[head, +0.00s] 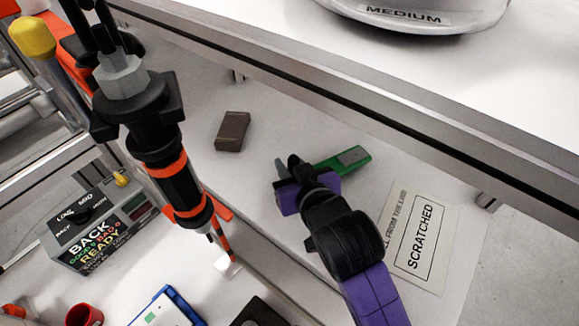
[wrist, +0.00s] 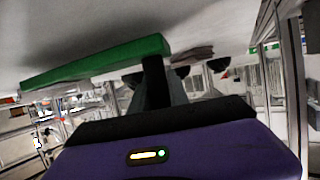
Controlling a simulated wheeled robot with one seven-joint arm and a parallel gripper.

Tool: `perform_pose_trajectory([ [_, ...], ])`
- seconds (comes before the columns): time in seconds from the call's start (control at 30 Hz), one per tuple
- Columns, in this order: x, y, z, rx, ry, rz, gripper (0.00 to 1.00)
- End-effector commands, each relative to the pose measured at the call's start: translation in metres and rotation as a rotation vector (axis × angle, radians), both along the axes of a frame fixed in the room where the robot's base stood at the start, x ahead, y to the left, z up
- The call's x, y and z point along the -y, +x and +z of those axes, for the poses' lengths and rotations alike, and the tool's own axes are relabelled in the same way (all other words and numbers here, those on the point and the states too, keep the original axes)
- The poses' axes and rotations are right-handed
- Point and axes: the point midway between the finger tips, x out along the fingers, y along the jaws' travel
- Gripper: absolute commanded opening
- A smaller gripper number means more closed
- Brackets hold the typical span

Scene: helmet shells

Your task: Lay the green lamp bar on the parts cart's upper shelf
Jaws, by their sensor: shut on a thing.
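The green lamp bar (head: 343,160) has a grey patch near its right end in the head view. My purple and black gripper (head: 291,169) is shut on it, low over a pale grey shelf (head: 300,135). The gripper hides part of the bar in the head view. In the wrist view the bar (wrist: 95,62) reaches from the dark fingers (wrist: 156,78) out to the left. It lies close to the pale surface across the top of that picture; I cannot tell whether they touch. No label shows whether this shelf is the cart's upper one.
A brown block (head: 232,131) lies behind and left of my gripper. A SCRATCHED card (head: 420,237) lies to the right. A higher white deck (head: 480,75) with a metal edge carries a helmet shell marked MEDIUM (head: 410,14). A black and orange tool (head: 170,165) hangs at left.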

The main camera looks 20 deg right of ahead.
Motion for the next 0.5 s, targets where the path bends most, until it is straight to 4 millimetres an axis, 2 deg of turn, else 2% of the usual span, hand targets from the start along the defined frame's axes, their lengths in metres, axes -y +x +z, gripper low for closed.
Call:
perform_pose_trajectory([
  [0.1,0.0002,-0.0003,-0.011,0.0,0.0,0.0,0.0],
  [0.5,0.0002,0.0,-0.0157,0.002,0.0,0.0,0.0],
])
